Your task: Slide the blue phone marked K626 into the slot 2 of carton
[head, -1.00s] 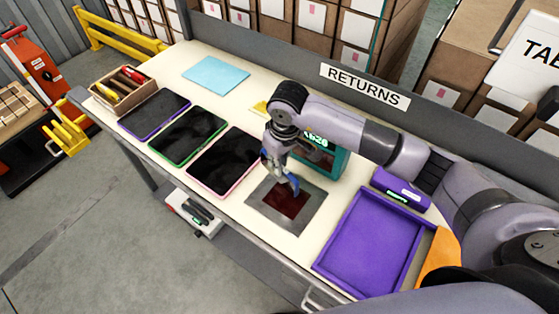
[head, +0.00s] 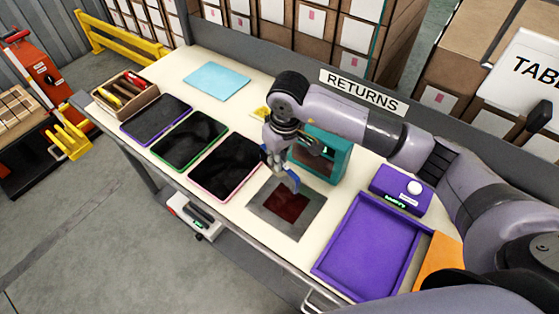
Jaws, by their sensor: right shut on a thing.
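My right gripper (head: 284,176) points down above the near side of the table, close to a grey square plate with a dark red centre (head: 287,205). It is shut on a small blue thing (head: 292,184), which looks like the blue phone. No K626 marking can be read on it, and the fingers partly hide it. A teal box (head: 338,158) with a dark display stands just behind the gripper, partly hidden by my arm. No carton marked as slot 2 can be made out. My left gripper is not in view.
Tablets edged in purple (head: 156,120), green (head: 190,141) and pink (head: 226,166) lie to the left. A purple tray (head: 318,268) and a purple device (head: 388,188) are at right. Cartons (head: 310,22) stand behind the RETURNS board (head: 362,92). Bare table shows around the light blue sheet (head: 216,80).

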